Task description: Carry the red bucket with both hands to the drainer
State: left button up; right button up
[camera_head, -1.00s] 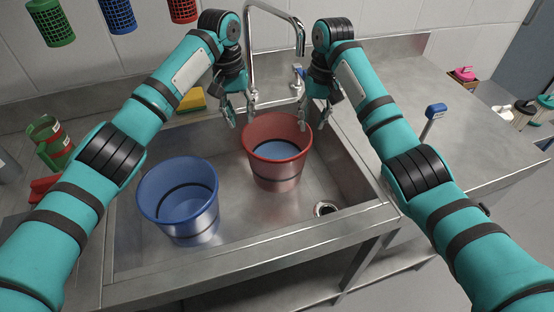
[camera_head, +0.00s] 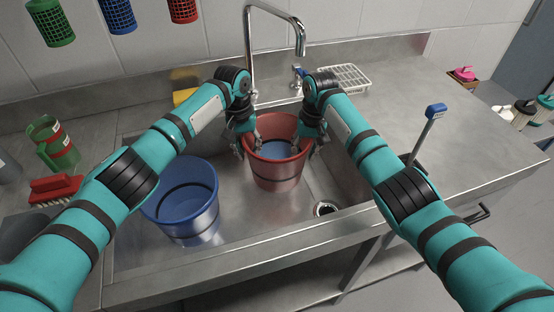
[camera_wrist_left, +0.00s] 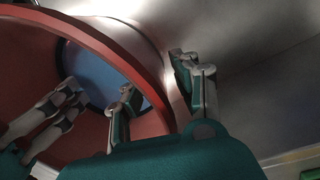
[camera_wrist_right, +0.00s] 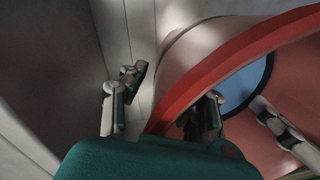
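The red bucket (camera_head: 277,178) stands upright in the metal sink, with a blue surface inside it. My left gripper (camera_head: 248,147) is at its left rim and my right gripper (camera_head: 312,143) at its right rim. In the left wrist view the red rim (camera_wrist_left: 105,45) passes between spread fingers, some inside the bucket and one outside. The right wrist view shows the same around the opposite rim (camera_wrist_right: 215,62). Both grippers look open, with gaps beside the wall. A white slatted rack (camera_head: 345,78), apparently the drainer, lies behind the sink to the right.
A blue bucket (camera_head: 188,212) stands left in the sink, partly behind my left arm. The faucet (camera_head: 250,50) rises behind the red bucket. A drain hole (camera_head: 325,209) is at the sink's front right. The metal counter (camera_head: 470,130) at right has clear room; a blue-topped handle (camera_head: 436,111) stands there.

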aim_at(247, 140)
pick_arm(q)
jog(key=shift+c, duration=0.2)
pick_arm(e)
jog(key=shift+c, duration=0.2)
pick_arm(q)
grip_shut()
pick_arm(e)
grip_shut()
pick_arm(q)
jog(key=shift+w+r, duration=0.15)
jog(key=shift+r, duration=0.05)
pick_arm(e)
jog(key=shift+w+r, duration=0.15)
jog(key=shift+r, duration=0.1)
